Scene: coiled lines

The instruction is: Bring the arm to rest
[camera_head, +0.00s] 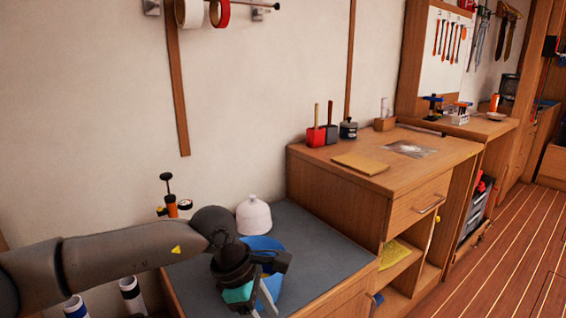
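My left arm (120,254) comes in from the left and reaches over the low grey-topped cabinet. A teal patch (238,293) shows at the gripper. I cannot tell whether it is held or lies behind the fingers. The fingertips are near the bottom edge of the picture, and the gap between them is unclear. My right gripper is not in view.
A white rounded thing (254,214) stands on the grey top (325,262), behind the blue one. An orange-and-black tool (171,205) stands left of it. A higher wooden cabinet (330,182) rises to the right. The grey top's right part is clear.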

